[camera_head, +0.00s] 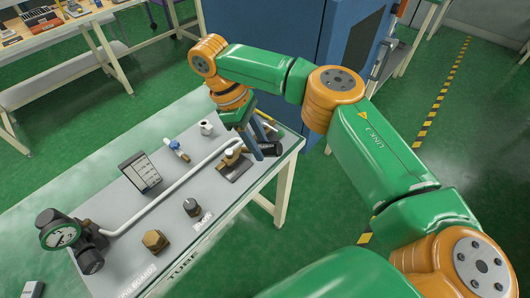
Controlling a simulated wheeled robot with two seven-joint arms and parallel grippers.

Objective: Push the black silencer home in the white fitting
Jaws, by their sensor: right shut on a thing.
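My right gripper (256,142) reaches down over the far right of the table, its blue fingers shut. A black cylinder (271,148), which looks like the black silencer, lies at the fingertips, mostly tilted toward the right edge. Just left of it is a brass fitting (232,156) on a dark plate, at the end of a white pipe (165,188). A small white fitting (206,127) stands apart, farther back and left. I cannot tell whether the black cylinder touches any fitting. My left gripper is not in view.
On the table (216,226) are a gauge with regulator (60,234), a dark panel (140,172), a blue-and-white part (178,149), a black knob-like part (192,207) and a brass hex part (155,241). A blue cabinet (275,30) stands behind.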

